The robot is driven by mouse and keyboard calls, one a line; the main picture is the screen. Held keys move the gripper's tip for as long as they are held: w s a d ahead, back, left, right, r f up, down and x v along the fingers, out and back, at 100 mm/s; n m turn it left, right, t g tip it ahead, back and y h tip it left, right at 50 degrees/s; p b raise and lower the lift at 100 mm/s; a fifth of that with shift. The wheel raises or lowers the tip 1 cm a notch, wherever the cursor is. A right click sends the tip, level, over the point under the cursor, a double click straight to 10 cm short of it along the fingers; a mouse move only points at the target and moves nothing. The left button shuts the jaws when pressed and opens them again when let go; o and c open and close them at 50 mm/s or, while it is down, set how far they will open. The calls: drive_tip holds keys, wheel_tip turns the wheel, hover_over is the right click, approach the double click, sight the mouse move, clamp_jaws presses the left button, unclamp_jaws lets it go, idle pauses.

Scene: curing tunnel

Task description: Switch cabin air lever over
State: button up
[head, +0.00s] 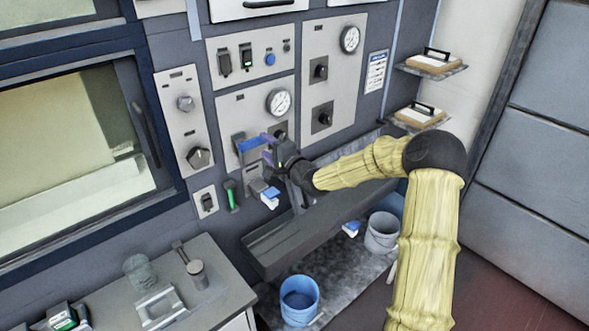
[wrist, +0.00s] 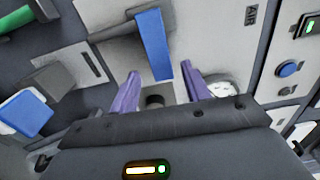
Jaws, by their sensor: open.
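A flat blue lever (head: 252,143) sticks out from a light grey panel (head: 226,112) with a round gauge. In the wrist view the lever (wrist: 153,42) reaches down, its free end close to the gap between my fingertips. My gripper (head: 265,147) is at this panel, its purple fingers apart. In the wrist view the gripper (wrist: 160,77) is open with one finger on each side of the lever's end. I cannot tell whether either finger touches it.
Below are a green handle (head: 231,196) and a blue-and-white handle (head: 269,196), also at left in the wrist view (wrist: 24,112). A dark trough (head: 285,245) runs under the panel. A blue bucket (head: 300,311) and a grey bucket (head: 381,240) stand lower. A bench (head: 222,285) is at left.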

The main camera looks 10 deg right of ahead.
drive_tip(key=b+v, duration=0.2)
drive_tip(key=v, duration=1.1)
drive_tip(key=shift+s, duration=0.1)
drive_tip(key=s+f+n+g+h, duration=0.6)
drive_tip(key=s+f+n+g, duration=0.15)
drive_tip(key=f, duration=0.35)
drive_tip(key=s+d+n+g+h, duration=0.1)
drive_tip(key=s+n+g, duration=0.1)
drive_tip(key=s, duration=0.7)
drive_tip(key=s+d+r+n+g+h, duration=0.1)
drive_tip(key=s+n+g+h, duration=0.1)
drive_tip(key=s, duration=0.8)
drive_tip(key=shift+n+g, duration=0.35)
drive_tip(key=shift+g, duration=0.4)
